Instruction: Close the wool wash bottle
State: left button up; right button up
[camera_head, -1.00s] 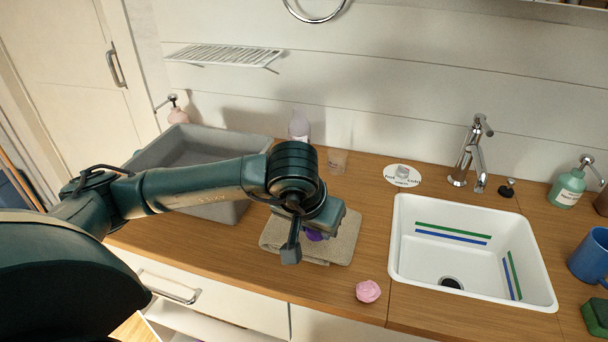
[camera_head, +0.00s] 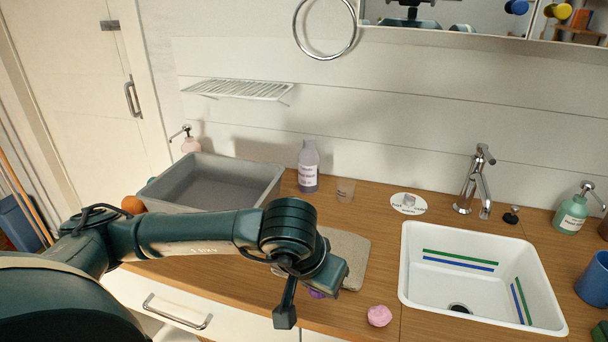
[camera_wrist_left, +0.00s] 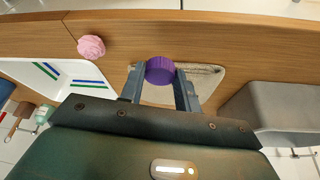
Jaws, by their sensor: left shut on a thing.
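A bottle (camera_head: 308,168) with purplish-grey contents and a pale label stands upright at the back of the counter, right of the grey basin. Its label is too small to read, and I cannot tell whether anything covers its neck. My left gripper (camera_wrist_left: 160,76) is shut on a ridged purple cap (camera_wrist_left: 160,69). In the head view only a sliver of the purple cap (camera_head: 317,294) shows beneath my wrist, near the folded cloth and in front of the bottle. My right gripper is in neither view.
A grey basin (camera_head: 274,186) stands at the back left, beside a beige folded cloth (camera_head: 352,262). A pink lump (camera_head: 379,316) lies near the front edge. A white sink (camera_head: 412,290) is at right.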

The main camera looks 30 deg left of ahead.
aim_at(309, 157)
jog(key=k, duration=0.55)
jog(key=u, duration=2.55)
jog(key=k+l, duration=0.35)
jog(key=k, duration=0.3)
